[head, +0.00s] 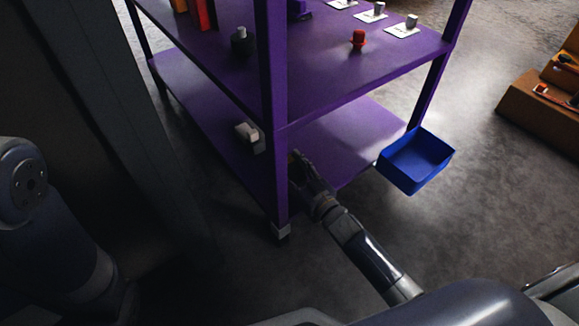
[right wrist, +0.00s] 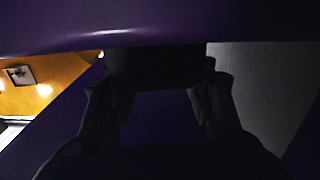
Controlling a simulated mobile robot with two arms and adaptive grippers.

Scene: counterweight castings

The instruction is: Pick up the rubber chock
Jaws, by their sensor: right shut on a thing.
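My right gripper (head: 299,168) reaches in over the lower shelf of the purple rack, just right of the near corner post. In the right wrist view its two dark fingers stand on either side of a very dark block, which looks like the rubber chock (right wrist: 155,68), and they are shut on it. The picture there is dim, so the block's shape is hard to make out. In the head view the chock is not clearly visible; the post and gripper hide that spot. My left gripper is out of view.
The purple post (head: 274,120) stands close beside my right gripper, under the upper shelf (head: 315,75). A pale block (head: 247,132) lies on the lower shelf (head: 345,138) left of the post. A blue bin (head: 416,160) hangs at the right corner. Brown boxes (head: 540,112) stand far right.

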